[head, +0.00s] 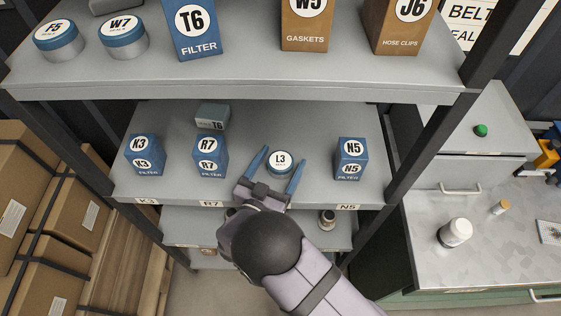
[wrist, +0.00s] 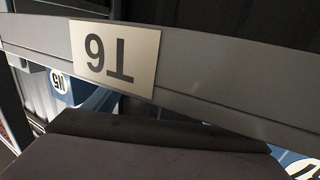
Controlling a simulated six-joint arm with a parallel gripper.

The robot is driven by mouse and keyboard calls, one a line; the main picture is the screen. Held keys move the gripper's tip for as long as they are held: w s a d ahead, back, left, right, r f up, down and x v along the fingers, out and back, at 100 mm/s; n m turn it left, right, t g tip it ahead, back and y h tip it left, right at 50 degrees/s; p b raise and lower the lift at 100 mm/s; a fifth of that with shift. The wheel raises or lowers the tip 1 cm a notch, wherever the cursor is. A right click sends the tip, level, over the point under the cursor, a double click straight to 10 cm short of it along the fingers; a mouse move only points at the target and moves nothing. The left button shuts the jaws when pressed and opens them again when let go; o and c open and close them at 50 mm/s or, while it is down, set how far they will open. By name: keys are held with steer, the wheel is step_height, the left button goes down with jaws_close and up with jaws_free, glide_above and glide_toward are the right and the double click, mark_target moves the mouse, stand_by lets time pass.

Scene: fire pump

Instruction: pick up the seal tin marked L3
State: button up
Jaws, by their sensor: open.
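The seal tin marked L3 (head: 281,159) is a small round tin with a white label on top. It sits on the middle shelf (head: 320,191) in the head view, between the R7 and N5 filter boxes. My gripper (head: 279,164) is open, with its blue fingers on either side of the tin. I cannot tell whether the fingers touch it. The tin does not show in the wrist view, where a dark shape fills the lower part.
The R7 box (head: 210,157) and K3 box (head: 145,155) stand left of the tin, with a grey T6 box (head: 212,117) behind R7. The N5 box (head: 350,159) stands right.

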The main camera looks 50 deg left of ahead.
mark_target(281, 160)
steer(key=shift+c, duration=0.4)
steer(key=c, duration=1.2)
steer(key=shift+o, duration=0.2)
steer(key=shift+r, duration=0.15)
steer(key=shift+r+b, duration=1.5)
steer(key=shift+r, duration=3.4)
